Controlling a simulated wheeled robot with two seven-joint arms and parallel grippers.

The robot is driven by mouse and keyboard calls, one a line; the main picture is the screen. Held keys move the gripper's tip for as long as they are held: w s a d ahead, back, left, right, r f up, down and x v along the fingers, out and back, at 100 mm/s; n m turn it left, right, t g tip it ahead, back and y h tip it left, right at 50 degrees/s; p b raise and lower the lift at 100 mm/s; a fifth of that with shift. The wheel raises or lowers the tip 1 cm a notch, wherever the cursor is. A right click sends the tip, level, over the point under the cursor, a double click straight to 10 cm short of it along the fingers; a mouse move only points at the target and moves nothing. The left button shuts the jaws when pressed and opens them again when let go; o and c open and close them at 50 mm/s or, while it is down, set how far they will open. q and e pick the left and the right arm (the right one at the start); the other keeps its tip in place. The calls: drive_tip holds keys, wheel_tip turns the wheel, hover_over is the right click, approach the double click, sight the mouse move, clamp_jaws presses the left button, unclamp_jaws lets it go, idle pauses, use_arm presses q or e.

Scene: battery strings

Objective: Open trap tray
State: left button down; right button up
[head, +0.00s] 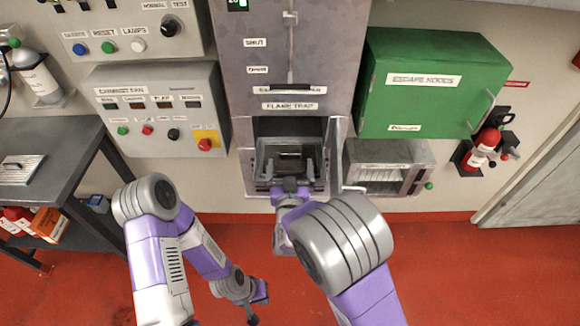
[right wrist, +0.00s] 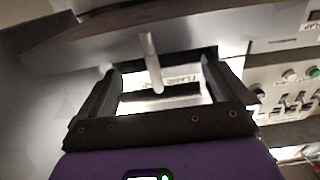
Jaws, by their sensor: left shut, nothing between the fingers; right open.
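The flame trap opening (head: 290,127) is a square recess in the grey column, under a "FLAME TRAP" label. The grey trap tray (head: 262,172) sits inside it; its depth is hard to judge. My right gripper (head: 290,165) is at the recess, in front of the tray, with fingers apart. In the right wrist view my right gripper (right wrist: 166,85) is open, with a pale rod (right wrist: 151,62) showing between the fingers; contact cannot be told. My left gripper (head: 257,305) is shut and empty, low over the red floor.
A narrow panel (head: 338,150) stands at the recess's right edge. A grey box (head: 400,155) and green cabinet (head: 430,95) are on the right. Control panels (head: 160,140) hang left. A dark bench (head: 60,150) stands far left. The red floor (head: 450,270) is clear at right.

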drive_tip(key=s, duration=0.7)
drive_tip(key=shift+s+d, duration=0.15)
idle(0.3)
